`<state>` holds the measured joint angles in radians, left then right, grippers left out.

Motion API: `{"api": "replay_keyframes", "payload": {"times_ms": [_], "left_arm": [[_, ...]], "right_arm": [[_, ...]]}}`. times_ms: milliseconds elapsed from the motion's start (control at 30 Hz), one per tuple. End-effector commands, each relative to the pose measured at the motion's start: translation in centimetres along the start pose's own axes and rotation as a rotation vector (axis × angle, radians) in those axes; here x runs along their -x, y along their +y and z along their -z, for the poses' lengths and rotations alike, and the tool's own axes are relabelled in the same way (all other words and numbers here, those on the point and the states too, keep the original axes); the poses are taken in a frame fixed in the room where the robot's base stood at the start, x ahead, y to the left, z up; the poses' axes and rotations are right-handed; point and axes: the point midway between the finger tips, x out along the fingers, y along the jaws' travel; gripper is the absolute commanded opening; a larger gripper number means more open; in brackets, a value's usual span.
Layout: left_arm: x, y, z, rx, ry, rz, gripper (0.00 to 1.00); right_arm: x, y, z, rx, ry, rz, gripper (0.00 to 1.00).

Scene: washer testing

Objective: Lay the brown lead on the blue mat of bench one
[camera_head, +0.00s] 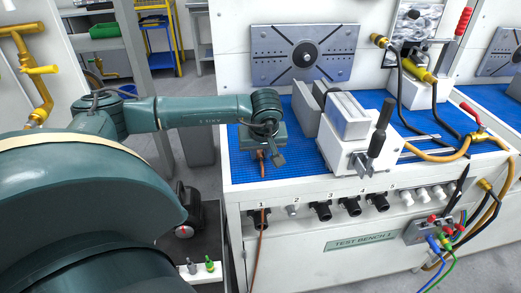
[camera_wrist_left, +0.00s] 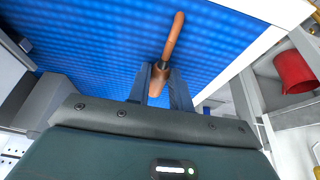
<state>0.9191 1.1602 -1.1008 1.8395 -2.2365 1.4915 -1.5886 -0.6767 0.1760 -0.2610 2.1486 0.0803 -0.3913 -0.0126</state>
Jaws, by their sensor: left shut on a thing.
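My left gripper (camera_head: 262,151) is over the near left part of the blue mat (camera_head: 297,168) of test bench one, pointing down. It is shut on the brown lead (camera_head: 261,215). I cannot tell whether the plug touches the mat. My right gripper is not in view.
A grey and white vise (camera_head: 345,125) stands on the mat right of my gripper. A slotted metal plate (camera_head: 305,53) is on the back panel. Hoses (camera_head: 432,150) lie farther right. The near left mat between gripper and vise is clear.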

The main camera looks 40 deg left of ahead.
Motion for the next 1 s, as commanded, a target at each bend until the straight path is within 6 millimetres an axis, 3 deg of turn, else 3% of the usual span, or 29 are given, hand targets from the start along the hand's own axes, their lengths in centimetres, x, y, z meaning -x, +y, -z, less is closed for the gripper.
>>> {"api": "replay_keyframes", "payload": {"times_ms": [333, 367, 600, 867, 1000], "left_arm": [[-0.5, 0.0, -0.2, 0.0, 0.001, -0.001, 0.0], [-0.4, 0.0, -0.1, 0.0, 0.001, -0.001, 0.23], [-0.3, 0.0, -0.1, 0.0, 0.0, -0.001, 0.42], [-0.2, 0.0, -0.1, 0.0, 0.001, -0.001, 0.43], [0.9, 0.1, 0.0, -0.001, 0.002, -0.005, 0.43]], "right_arm": [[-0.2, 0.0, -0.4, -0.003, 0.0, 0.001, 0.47], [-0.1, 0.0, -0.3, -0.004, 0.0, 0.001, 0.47], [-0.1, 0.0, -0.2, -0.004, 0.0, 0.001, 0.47], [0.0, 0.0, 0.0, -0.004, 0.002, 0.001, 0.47], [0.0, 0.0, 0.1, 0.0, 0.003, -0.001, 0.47]]}}
